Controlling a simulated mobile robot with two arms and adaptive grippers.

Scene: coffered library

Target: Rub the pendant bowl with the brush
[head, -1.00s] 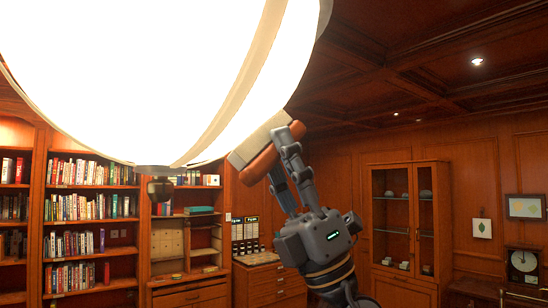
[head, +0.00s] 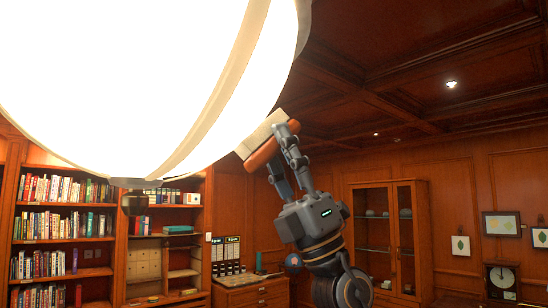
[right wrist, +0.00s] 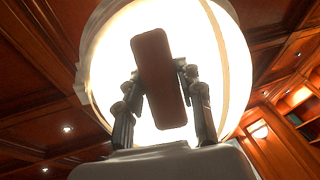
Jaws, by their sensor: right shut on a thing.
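The pendant bowl (head: 130,80) is a large, glowing white globe with pale ribs. It fills the upper left of the head view and shows behind the brush in the right wrist view (right wrist: 115,62). My right gripper (head: 280,150) is shut on the brush (head: 262,150), which has an orange-brown back and a pale bristle side. The bristle side faces the bowl's lower right edge and looks to be at or very near it; contact is unclear. In the right wrist view the brush back (right wrist: 158,80) lies between both fingers and hides the bristles. My left gripper is not in view.
Bookshelves (head: 65,215) line the wall at the lower left. A glass-fronted cabinet (head: 390,240) stands right of my right arm. A dark finial (head: 134,200) hangs under the bowl. The space below the coffered ceiling (head: 430,90) at right is open.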

